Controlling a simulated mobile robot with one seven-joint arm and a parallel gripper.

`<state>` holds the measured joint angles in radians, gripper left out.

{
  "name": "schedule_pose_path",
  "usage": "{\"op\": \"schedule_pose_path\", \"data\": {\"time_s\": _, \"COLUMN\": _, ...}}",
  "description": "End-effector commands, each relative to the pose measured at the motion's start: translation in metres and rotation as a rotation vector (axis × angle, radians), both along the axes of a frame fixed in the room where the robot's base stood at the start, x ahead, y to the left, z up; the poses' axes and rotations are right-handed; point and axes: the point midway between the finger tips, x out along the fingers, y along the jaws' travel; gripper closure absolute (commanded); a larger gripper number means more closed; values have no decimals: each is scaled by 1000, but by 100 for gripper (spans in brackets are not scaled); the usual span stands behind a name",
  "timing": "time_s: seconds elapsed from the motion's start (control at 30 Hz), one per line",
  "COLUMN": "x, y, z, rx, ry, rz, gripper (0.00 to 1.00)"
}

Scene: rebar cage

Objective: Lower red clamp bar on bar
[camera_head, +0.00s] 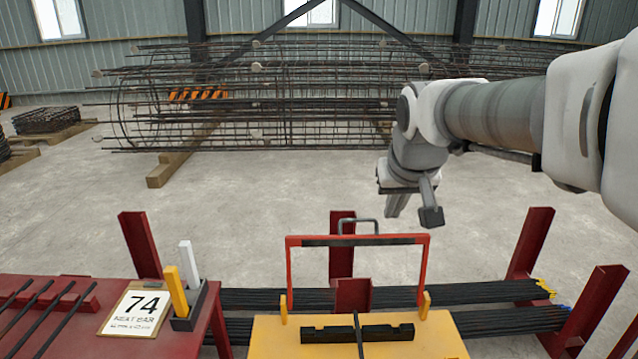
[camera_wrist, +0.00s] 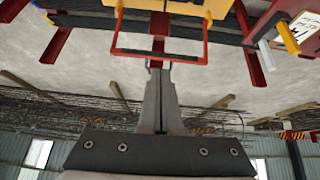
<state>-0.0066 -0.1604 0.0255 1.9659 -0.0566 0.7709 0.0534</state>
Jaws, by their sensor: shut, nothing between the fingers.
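The red clamp bar (camera_head: 400,237) is a red frame with a dark strip along its top and a grey handle (camera_head: 358,221). It stands raised above the yellow bench (camera_head: 270,335). Its legs meet small yellow brackets at the bench's far edge. A dark bar (camera_head: 358,335) crosses a notched black block (camera_head: 325,335) on the bench, below the frame. My gripper (camera_head: 413,213) is shut and empty, above and right of the handle. In the wrist view my closed fingers (camera_wrist: 160,75) point toward the red frame (camera_wrist: 130,52); contact there cannot be told.
A red table (camera_head: 60,335) at left holds several dark bars, a "74" sign (camera_head: 137,310) and yellow and white uprights. Red posts (camera_head: 530,240) and bundled dark bars (camera_head: 490,292) lie beyond the bench.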

Motion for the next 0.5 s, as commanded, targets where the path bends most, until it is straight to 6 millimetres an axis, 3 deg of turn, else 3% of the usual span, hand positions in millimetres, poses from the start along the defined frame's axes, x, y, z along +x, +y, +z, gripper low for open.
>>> {"op": "schedule_pose_path", "data": {"time_s": 0.1, "x": 36, "y": 2, "z": -2, "rx": -1, "ry": -8, "rz": 2, "gripper": 100}}
{"op": "schedule_pose_path", "data": {"time_s": 0.5, "x": 148, "y": 10, "z": -24, "rx": 0, "ry": -47, "rz": 6, "gripper": 100}}
